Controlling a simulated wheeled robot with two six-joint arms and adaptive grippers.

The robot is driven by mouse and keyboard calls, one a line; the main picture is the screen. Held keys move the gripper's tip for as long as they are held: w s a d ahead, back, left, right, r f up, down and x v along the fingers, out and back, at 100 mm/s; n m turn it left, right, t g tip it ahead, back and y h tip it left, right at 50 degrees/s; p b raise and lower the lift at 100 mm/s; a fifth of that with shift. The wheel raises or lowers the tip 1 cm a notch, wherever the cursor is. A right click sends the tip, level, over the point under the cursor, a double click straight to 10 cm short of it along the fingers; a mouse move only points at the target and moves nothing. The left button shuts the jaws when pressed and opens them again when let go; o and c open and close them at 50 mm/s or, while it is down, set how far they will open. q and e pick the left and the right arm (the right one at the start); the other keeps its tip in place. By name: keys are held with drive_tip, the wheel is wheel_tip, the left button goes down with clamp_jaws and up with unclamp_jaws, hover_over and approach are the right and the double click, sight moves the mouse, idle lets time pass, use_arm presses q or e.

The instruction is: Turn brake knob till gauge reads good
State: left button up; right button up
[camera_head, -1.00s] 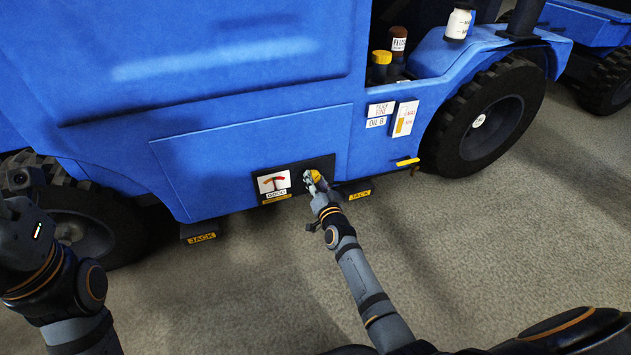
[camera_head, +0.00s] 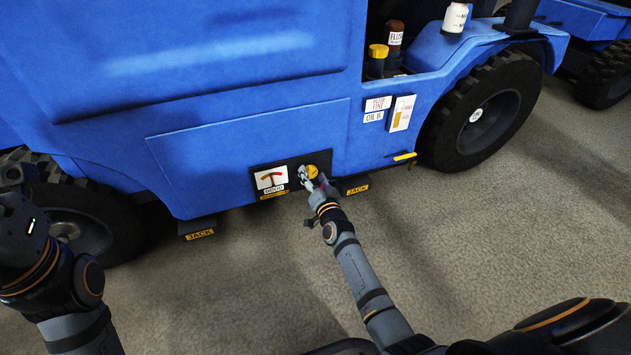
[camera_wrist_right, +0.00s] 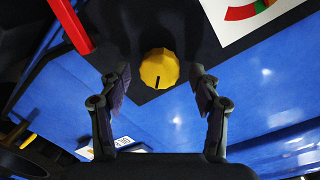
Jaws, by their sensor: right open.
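The yellow brake knob (camera_head: 312,171) sits on a dark panel low on the blue vehicle. In the right wrist view the faceted knob (camera_wrist_right: 160,69) shows a dark mark pointing toward the bottom of the picture. The white gauge (camera_head: 271,180) is left of the knob, with a small label below it; its exact reading is too small to tell. Part of its red and green arc (camera_wrist_right: 255,10) shows in the wrist view. My right gripper (camera_head: 308,181) is open at the knob, its fingers either side with gaps. My left gripper (camera_head: 14,180) is at the left edge, its jaws unclear.
A red bar (camera_wrist_right: 70,22) is near the left finger in the wrist view. Yellow JACK labels (camera_head: 357,190) flank the panel below. A yellow handle (camera_head: 405,156) and wheel (camera_head: 480,112) are to the right. The floor in front is clear.

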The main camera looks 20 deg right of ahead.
drive_tip(key=s, duration=1.2)
drive_tip(key=shift+r, duration=0.15)
drive_tip(key=shift+w+a, duration=0.1)
